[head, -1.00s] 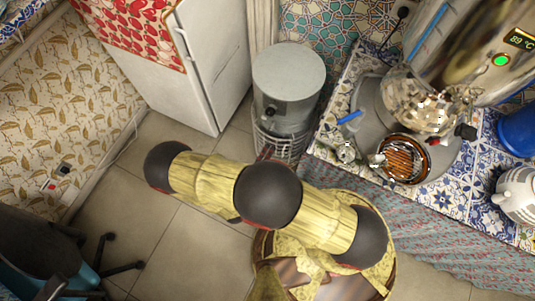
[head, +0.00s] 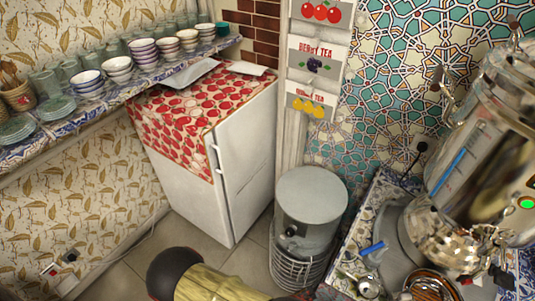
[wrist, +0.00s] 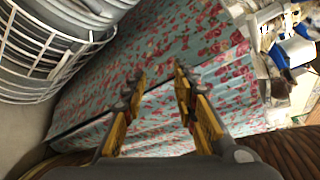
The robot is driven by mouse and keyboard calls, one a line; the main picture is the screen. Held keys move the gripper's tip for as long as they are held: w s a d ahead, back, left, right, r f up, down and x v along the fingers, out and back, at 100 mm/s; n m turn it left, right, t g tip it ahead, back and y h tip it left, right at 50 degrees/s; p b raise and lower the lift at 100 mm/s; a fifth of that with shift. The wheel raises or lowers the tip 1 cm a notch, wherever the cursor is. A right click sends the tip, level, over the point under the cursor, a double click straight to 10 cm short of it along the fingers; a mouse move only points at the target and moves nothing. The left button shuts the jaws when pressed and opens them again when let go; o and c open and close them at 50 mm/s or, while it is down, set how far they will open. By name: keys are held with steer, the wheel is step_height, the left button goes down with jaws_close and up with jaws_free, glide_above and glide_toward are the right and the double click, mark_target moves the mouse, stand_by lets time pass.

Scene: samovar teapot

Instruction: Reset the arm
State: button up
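My gripper (wrist: 158,80) shows in the wrist view with its two yellow-and-grey fingers spread apart and nothing between them. A blue-green floral curtain (wrist: 150,120) lies beyond the fingers. In the head view, only a yellow-sleeved part of my arm with a dark joint (head: 178,272) shows at the bottom edge; my gripper is not in that view.
A grey cylindrical container (head: 310,205) on a wire stand is beside the counter; the stand also shows in the wrist view (wrist: 45,60). A white fridge (head: 235,160) stands left of it. A samovar (head: 495,120) and silver teapot (head: 455,240) are at right. Floor tiles show at lower left.

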steer(key=s+a+r+m+g+y, duration=0.2)
steer(key=r+m+g+y, duration=0.25)
steer(key=r+m, duration=0.8)
steer(key=s+a+r+m+g+y, duration=0.2)
steer(key=r+m+g+y, duration=0.3)
steer(key=r+m, duration=0.75)
steer(key=d+r+m+t+y, duration=0.1)
steer(key=d+r+m+t, duration=0.2)
steer(key=r, duration=0.8)
steer(key=w+d+r+m+t+y, duration=0.1)
steer(key=d+r+m+t+y, duration=0.1)
steer(key=d+r+m, duration=0.5)
step_height(320, 180, up, 4)
steer(key=shift+w+d+r+m+t, duration=0.1)
steer(key=shift+w+d+m+t, duration=0.3)
steer(key=shift+t, duration=0.45)
steer(key=shift+s+a+y, duration=0.1)
steer(key=shift+s+y, duration=0.05)
steer(key=shift+y, duration=0.1)
